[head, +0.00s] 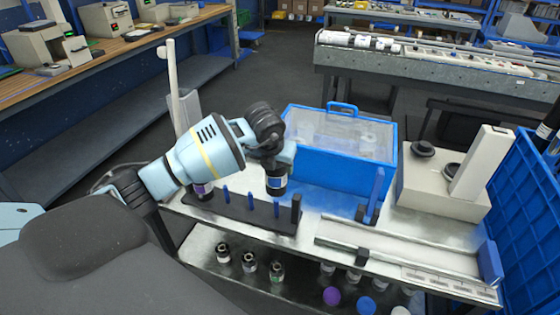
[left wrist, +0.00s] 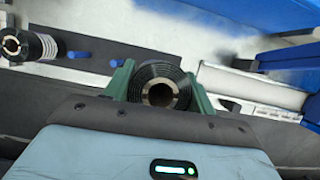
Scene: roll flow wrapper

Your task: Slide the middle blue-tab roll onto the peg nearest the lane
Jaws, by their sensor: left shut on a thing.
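My left gripper (head: 275,168) is shut on a dark roll (head: 277,187) with a blue-and-white label. In the left wrist view the roll (left wrist: 160,86) sits upright between the green fingers, its core hole facing the camera. The black peg rack (head: 237,210) stands on the table with blue pegs. The held roll appears just above or behind the right-hand blue peg (head: 276,210), which shows below it; the exact gap cannot be told. Another roll (head: 203,190) stands at the rack's left end, also visible in the wrist view (left wrist: 28,46). My right gripper is not visible.
The lane (head: 395,250) runs along the table's right side. A blue bin (head: 335,165) stands behind the rack, and a beige machine (head: 445,180) at right. Several rolls stand on the lower shelf, such as a dark one (head: 249,262).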

